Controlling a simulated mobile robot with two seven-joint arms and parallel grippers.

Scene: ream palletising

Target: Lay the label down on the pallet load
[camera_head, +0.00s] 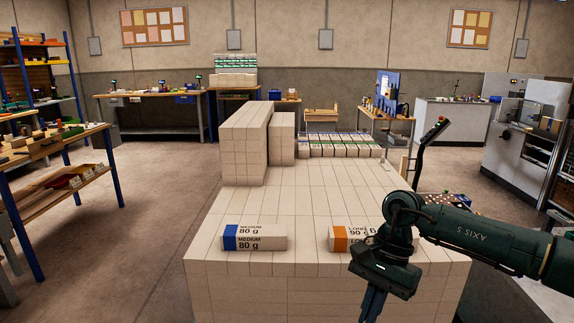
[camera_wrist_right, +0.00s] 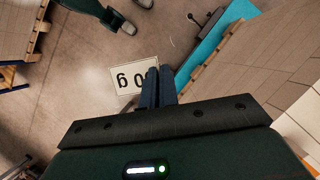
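The pallet load (camera_head: 300,205) is a wide block of cream reams filling the middle of the head view. A blue-ended "MEDIUM 80 g" ream (camera_head: 262,238) and an orange-ended "LONG 90 g" ream (camera_head: 350,236) lie near its front edge. My right gripper (camera_wrist_right: 158,72) points downward at the load's front right in the head view, its tips cut off by the frame. In the right wrist view its fingers are close together on a white label (camera_wrist_right: 129,79) with black figures, seen upside down and partly hidden by the fingers. My left gripper is out of view.
Taller ream stacks (camera_head: 245,145) rise at the load's back left, with more reams (camera_head: 340,146) in a row at the back. A shelf table (camera_head: 60,165) stands left and grey machines (camera_head: 520,130) right. The load's middle top is clear.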

